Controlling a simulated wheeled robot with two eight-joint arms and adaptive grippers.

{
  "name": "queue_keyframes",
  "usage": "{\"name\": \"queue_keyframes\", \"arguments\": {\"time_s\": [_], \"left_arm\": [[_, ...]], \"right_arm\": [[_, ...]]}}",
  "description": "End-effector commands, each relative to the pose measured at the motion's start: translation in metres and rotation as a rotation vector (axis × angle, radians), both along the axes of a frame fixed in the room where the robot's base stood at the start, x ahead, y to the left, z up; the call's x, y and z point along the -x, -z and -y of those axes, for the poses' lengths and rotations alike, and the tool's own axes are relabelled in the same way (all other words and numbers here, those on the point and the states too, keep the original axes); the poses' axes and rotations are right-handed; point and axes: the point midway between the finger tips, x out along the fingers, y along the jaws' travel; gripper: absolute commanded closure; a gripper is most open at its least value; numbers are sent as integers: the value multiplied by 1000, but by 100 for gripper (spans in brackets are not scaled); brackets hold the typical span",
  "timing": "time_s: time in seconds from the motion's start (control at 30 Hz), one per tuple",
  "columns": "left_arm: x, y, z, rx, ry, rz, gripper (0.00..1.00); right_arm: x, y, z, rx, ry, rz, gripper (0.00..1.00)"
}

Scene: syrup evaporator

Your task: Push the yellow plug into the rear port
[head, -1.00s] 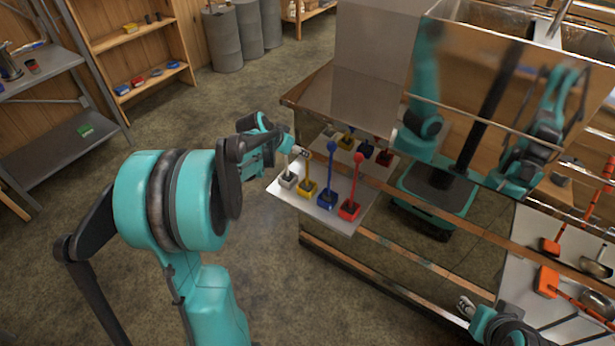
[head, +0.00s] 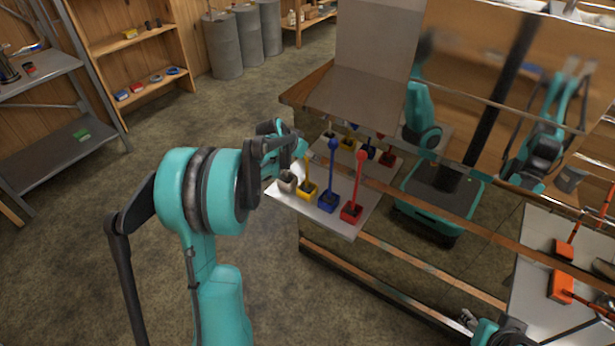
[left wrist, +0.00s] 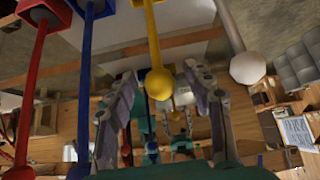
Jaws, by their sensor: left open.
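The yellow plug (head: 307,190) stands on the metal shelf (head: 345,228) between the white and blue plugs. Its rod rises to my left gripper (head: 301,147), which hides its top in the head view. In the left wrist view its yellow ball (left wrist: 158,83) shows between the two spread fingers of the left gripper (left wrist: 160,95); I cannot tell whether either finger touches it. My right gripper (head: 468,318) is small at the lower right edge, and its jaws are too small to read. No rear port can be made out.
The white plug (head: 287,182) stands close on the left, the blue plug (head: 329,200) and red plug (head: 352,212) on the right, with tall ball-topped rods. The shiny evaporator wall (head: 480,110) behind mirrors the plugs and my body. Floor in front is clear.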

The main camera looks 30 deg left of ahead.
Motion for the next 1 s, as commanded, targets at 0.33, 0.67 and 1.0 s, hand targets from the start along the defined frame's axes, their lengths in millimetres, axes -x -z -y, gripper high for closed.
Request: {"name": "queue_keyframes", "arguments": {"time_s": [0.33, 0.67, 1.0], "left_arm": [[0, 0, 0, 0, 0, 0, 100], [0, -16, 0, 0, 0, 0, 100], [0, -53, 0, 0, 0, 0, 100]], "right_arm": [[0, 0, 0, 0, 0, 0, 60], [0, -12, 0, 0, 0, 0, 60], [0, -38, 0, 0, 0, 0, 60]]}}
